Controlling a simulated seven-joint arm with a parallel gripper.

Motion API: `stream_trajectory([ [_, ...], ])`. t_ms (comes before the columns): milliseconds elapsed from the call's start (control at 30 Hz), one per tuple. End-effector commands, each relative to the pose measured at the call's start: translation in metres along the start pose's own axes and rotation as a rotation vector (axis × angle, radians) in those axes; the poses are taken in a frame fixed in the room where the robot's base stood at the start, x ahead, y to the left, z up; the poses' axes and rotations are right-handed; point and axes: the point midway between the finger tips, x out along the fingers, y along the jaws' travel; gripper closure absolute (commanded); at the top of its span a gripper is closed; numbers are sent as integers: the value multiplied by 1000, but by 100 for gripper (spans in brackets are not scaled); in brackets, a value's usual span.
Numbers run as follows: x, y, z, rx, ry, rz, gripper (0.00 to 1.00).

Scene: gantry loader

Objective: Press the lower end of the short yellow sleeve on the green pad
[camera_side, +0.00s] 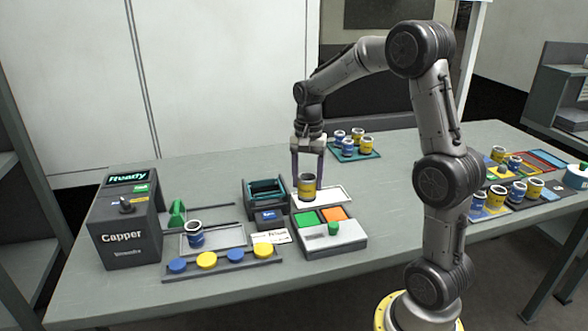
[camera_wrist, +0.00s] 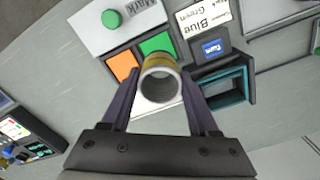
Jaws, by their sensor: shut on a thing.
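The short yellow sleeve (camera_side: 307,188) is upright between the fingers of my gripper (camera_side: 308,180). The green pad (camera_side: 308,219) lies on the white marking unit, just in front of the sleeve. In the wrist view the green pad (camera_wrist: 157,44) is partly covered by the sleeve. The sleeve's lower end appears above a white plate; the exact gap cannot be told.
An orange pad (camera_side: 334,213) lies right of the green one, with a green knob (camera_side: 333,229) in front. A dark open bin (camera_side: 265,190) and a blue button (camera_side: 268,217) stand left. The capper (camera_side: 126,225) and another sleeve (camera_side: 194,234) are farther left. Several sleeves stand on a teal tray (camera_side: 345,155) behind.

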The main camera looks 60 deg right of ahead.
Motion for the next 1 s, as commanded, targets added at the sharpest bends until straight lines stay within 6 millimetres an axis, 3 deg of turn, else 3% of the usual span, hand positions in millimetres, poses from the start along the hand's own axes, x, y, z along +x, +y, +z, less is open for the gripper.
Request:
stream_trajectory([
  [1000,69,2,1,0,1,-1,100],
])
